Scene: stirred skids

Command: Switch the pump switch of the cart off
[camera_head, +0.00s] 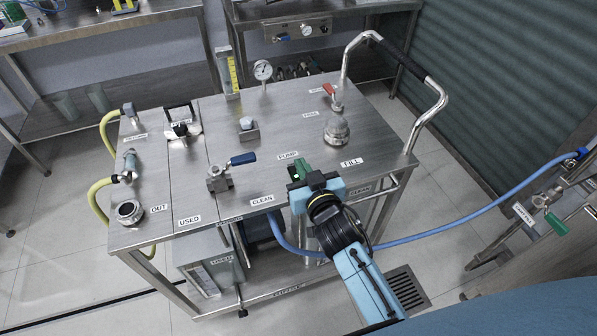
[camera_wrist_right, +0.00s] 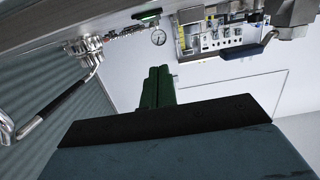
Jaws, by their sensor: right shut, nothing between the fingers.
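The steel cart (camera_head: 225,130) stands in the middle of the head view. The PUMP label (camera_head: 287,155) is on its top near the front edge. The pump switch (camera_head: 297,175) shows as a small bright green spot beside my right gripper and is mostly hidden by it. A green-lit switch (camera_wrist_right: 146,15) also shows in the right wrist view, beyond the fingertips. My right gripper (camera_head: 303,166) is shut and empty, its dark green fingers together (camera_wrist_right: 158,70) at the switch. I cannot tell whether they touch it. My left gripper is not in view.
A blue-handled valve (camera_head: 243,159) is left of the gripper, and a capped filler (camera_head: 337,129) with a red-handled valve (camera_head: 329,90) is behind right. A pressure gauge (camera_head: 263,70) stands at the back. A blue hose (camera_head: 450,221) runs right from the cart.

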